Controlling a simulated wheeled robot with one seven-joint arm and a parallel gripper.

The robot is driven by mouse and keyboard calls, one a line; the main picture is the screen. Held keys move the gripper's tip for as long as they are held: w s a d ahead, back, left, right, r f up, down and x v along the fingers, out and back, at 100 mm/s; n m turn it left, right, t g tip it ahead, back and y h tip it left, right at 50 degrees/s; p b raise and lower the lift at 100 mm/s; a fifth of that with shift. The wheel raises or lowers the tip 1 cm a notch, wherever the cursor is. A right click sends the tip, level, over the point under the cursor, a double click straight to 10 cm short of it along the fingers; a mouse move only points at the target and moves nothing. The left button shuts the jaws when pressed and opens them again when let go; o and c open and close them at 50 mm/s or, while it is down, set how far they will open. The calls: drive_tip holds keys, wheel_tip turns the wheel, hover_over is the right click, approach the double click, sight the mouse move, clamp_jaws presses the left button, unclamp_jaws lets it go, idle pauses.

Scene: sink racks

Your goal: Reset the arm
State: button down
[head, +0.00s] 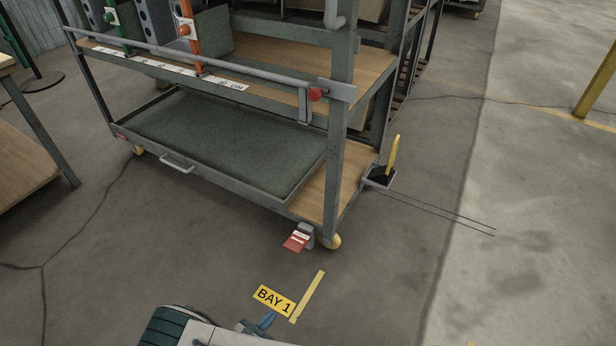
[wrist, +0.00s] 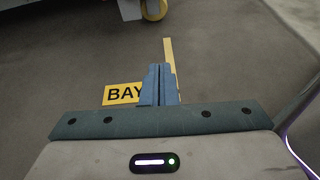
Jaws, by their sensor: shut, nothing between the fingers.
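My gripper (wrist: 159,82) shows in the wrist view as two blue fingers pressed together. It is shut and empty, above bare floor beside the yellow BAY 1 floor label. In the head view my gripper (head: 268,320) is at the bottom edge, just below the label, and my arm is partly cut off by the frame. It touches nothing that I can see.
A grey wheeled rack (head: 343,160) with a green-lined drawer (head: 215,145) stands ahead. A red pedal (head: 297,241) sits low at its front corner. The BAY 1 label (head: 274,300) lies on the floor. A wooden table (head: 25,155) is at left.

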drive_tip(key=w+d+r+m+g+p, duration=0.3)
drive_tip(key=d+r+m+g+p, duration=0.15)
drive_tip(key=r, duration=1.15)
drive_tip(key=w+d+r+m+g+p, duration=0.35)
drive_tip(key=r+m+p, duration=0.25)
drive_tip(key=r, duration=0.9)
drive_tip(key=w+d+r+m+g+p, duration=0.2)
drive_tip(key=d+r+m+g+p, duration=0.25)
drive_tip(key=r, duration=1.15)
drive_tip(key=s+d+r+m+t+y+p, duration=0.1)
drive_tip(key=s+d+r+m+p, duration=0.3)
drive_tip(key=r, duration=0.8)
drive_tip(key=s+d+r+m+t+y+p, duration=0.1)
drive_tip(key=s+d+r+m+y+p, duration=0.2)
drive_tip(key=r, duration=0.9)
drive_tip(key=s+d+r+m+t+y+p, duration=0.1)
drive_tip(key=s+d+r+m+y+p, duration=0.2)
drive_tip(key=s+d+r+m+p, duration=0.3)
wheel_tip(320, 180, up, 6)
drive_tip(key=d+m+p, duration=0.1)
drive_tip(key=p, duration=0.2)
drive_tip(key=shift+d+r+m+p, duration=0.2)
drive_tip(key=shift+d+m+p, duration=0.05)
drive_tip(key=shift+m+p, duration=0.15)
